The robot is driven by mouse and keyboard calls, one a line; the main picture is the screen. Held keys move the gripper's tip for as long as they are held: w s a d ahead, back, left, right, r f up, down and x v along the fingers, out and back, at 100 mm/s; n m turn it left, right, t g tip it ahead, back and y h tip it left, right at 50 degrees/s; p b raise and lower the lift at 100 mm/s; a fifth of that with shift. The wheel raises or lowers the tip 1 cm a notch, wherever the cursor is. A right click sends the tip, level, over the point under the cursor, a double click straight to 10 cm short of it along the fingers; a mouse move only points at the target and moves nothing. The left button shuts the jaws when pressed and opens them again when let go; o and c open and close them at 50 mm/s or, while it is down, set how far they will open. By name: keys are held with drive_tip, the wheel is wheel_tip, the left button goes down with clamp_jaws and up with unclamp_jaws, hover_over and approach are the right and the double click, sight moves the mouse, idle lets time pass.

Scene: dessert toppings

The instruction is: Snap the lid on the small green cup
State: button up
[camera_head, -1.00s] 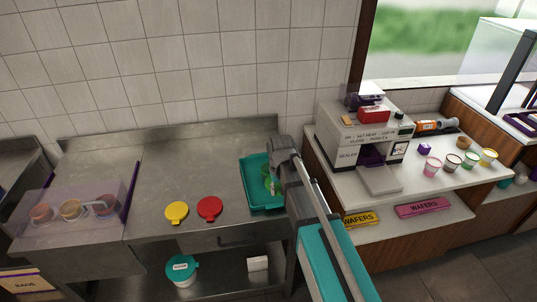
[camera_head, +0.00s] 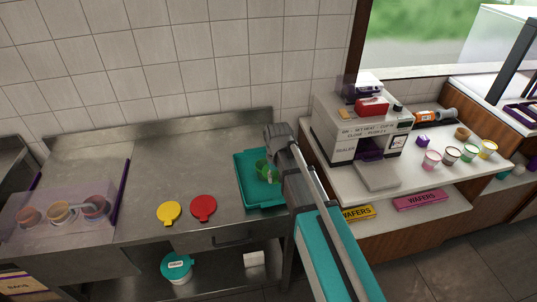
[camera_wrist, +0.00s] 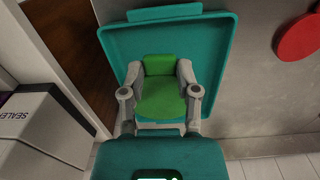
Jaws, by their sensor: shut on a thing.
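My gripper (camera_wrist: 160,100) is shut on a green lid (camera_wrist: 160,98), a round piece with a squared tab, held between the two grey fingers. In the head view my gripper (camera_head: 270,158) is over the teal tray (camera_head: 243,178), with the green lid (camera_head: 262,168) partly hidden by it. I cannot tell whether the lid touches the tray floor. The small green-rimmed cup (camera_head: 469,154) stands upright on the white counter at the right, between a brown-rimmed and a yellow-rimmed cup, well away from my gripper.
A yellow lid (camera_head: 169,211) and a red lid (camera_head: 203,207) lie on the steel table left of the tray. The sealer machine (camera_head: 362,125) stands between the tray and the cups. Pink (camera_head: 432,159), brown (camera_head: 452,155) and yellow (camera_head: 488,149) rimmed cups flank the green-rimmed one.

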drive_tip(key=w+a+r+p, duration=0.1)
drive_tip(key=w+a, duration=0.3)
drive_tip(key=w, duration=0.5)
drive_tip(key=shift+w+r+p, duration=0.3)
drive_tip(key=shift+r+p, duration=0.1)
drive_tip(key=shift+f, duration=0.15)
wheel_tip(320, 180, down, 6)
drive_tip(key=b, duration=0.6)
drive_tip(key=shift+f, duration=0.1)
drive_tip(key=shift+s, duration=0.25)
idle(0.9)
drive_tip(key=shift+f+b, duration=0.4)
drive_tip(key=shift+b, duration=0.25)
idle(2.1)
drive_tip(key=o, duration=0.8)
